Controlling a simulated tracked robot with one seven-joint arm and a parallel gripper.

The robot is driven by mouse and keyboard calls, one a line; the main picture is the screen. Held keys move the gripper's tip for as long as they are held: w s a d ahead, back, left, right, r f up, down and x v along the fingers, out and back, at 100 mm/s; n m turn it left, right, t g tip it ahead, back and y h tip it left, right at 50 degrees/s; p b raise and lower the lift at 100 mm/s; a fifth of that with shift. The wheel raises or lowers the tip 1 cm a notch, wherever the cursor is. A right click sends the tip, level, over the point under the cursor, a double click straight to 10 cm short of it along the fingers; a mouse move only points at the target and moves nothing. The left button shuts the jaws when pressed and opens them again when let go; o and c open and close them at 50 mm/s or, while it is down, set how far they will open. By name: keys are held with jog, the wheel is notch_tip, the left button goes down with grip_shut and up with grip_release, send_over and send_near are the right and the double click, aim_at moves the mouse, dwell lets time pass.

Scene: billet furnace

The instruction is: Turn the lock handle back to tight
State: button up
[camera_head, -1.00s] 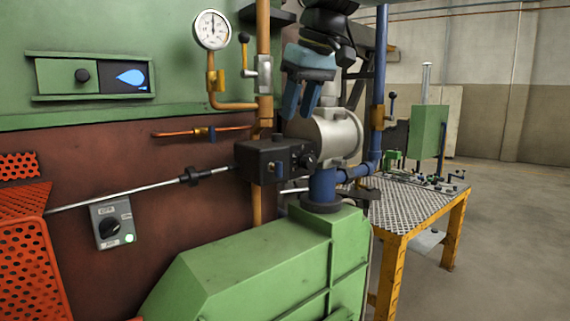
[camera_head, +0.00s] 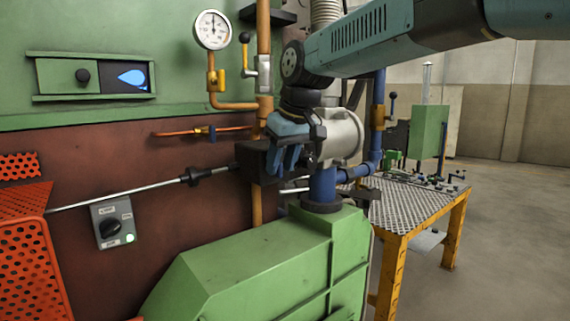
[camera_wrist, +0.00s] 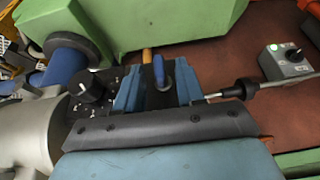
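A black box (camera_head: 246,158) is mounted beside the grey cylindrical actuator body (camera_head: 345,135). In the wrist view a small blue-tipped handle (camera_wrist: 158,72), which looks like the lock handle, stands on the black box. A black round knob (camera_wrist: 91,87) sits left of the fingers.
A steel rod (camera_head: 120,196) runs left from the box. A grey switch box (camera_head: 112,222) with a green light is on the brown wall. A green housing (camera_head: 265,265) stands below. A pressure gauge (camera_head: 212,30) and pipes are above. A yellow-legged table (camera_head: 405,215) is at right.

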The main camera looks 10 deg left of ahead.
jog(key=shift+a+f, duration=0.1)
jog(key=shift+f, duration=0.2)
jog(key=shift+c, duration=0.2)
